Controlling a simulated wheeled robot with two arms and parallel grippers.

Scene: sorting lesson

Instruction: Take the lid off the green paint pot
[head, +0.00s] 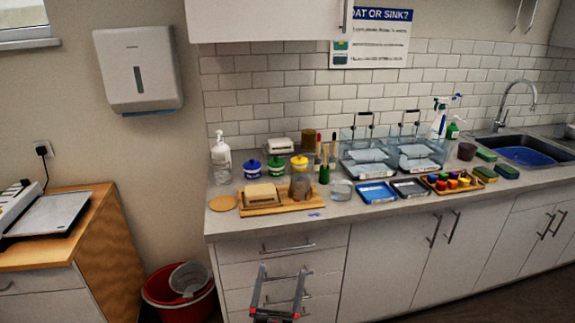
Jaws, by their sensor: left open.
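The green paint pot (277,168) stands upright on the counter, in the middle of a row of three small pots, and its lid is on. A blue pot (253,168) stands to its left and a yellow pot (299,164) to its right. My left gripper (284,271) is open and empty, in front of the drawers and below the counter edge, well apart from the pots. My right gripper is not in view.
A wooden board (285,208) with a pale block and a grey cup lies in front of the pots. A soap bottle (221,160) stands to their left, and brushes (325,165) to their right. Clear tanks (367,158) and trays (375,193) stand further right.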

